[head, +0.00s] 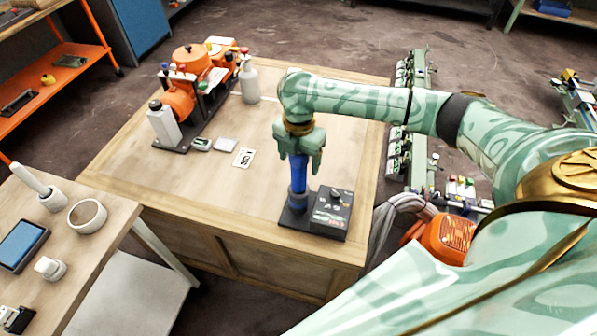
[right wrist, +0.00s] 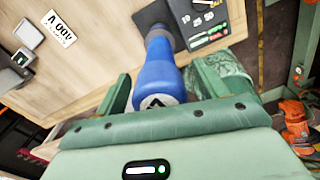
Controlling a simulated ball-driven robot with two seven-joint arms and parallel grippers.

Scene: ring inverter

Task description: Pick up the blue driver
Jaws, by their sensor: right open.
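The blue driver (head: 299,172) stands upright in a dark base with a control box (head: 332,207), near the front right corner of the wooden table. My right gripper (head: 300,160) is above it, pointing down, with its green fingers on either side of the driver's upper part. The right wrist view shows the blue driver (right wrist: 160,72) between the spread fingers of the right gripper (right wrist: 160,85). The gripper is open, and gaps show beside the driver. The driver's top is partly hidden by the gripper in the head view. My left gripper is not in view.
An orange machine (head: 180,97) and white bottles (head: 249,80) stand at the table's back left. A white label card (head: 243,157) lies mid-table. A side bench (head: 120,215) holds a tablet (head: 21,245) and a round cup (head: 87,215). The table's front left is clear.

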